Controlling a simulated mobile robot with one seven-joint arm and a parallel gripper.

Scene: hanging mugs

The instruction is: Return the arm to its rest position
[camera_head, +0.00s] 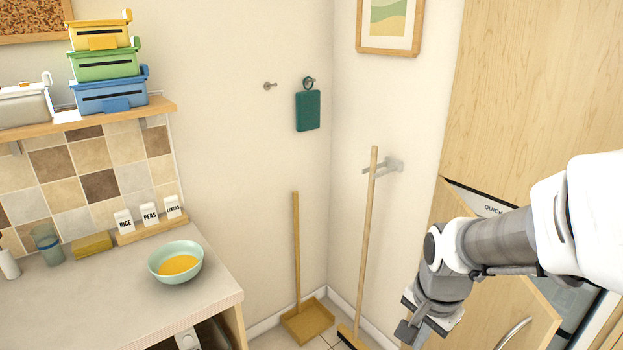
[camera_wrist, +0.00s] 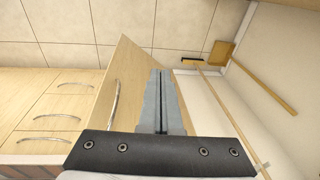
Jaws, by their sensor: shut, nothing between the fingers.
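My gripper (camera_wrist: 161,105) is shut in the wrist view, its two grey fingers together with nothing between them. In the head view my gripper (camera_head: 408,330) hangs low at the right, pointing down, in front of an open wooden cabinet door (camera_head: 515,310). The same door (camera_wrist: 125,75) shows behind the fingers in the wrist view. Whether the gripper touches the door cannot be told. No mug shows in either view.
A broom (camera_head: 366,240) and a dustpan (camera_head: 308,318) stand by the corner. The counter (camera_head: 95,300) at left bears a green bowl (camera_head: 176,262) with orange contents. A shelf (camera_head: 90,118) holds stacked boxes. Wooden drawers (camera_wrist: 55,110) show in the wrist view.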

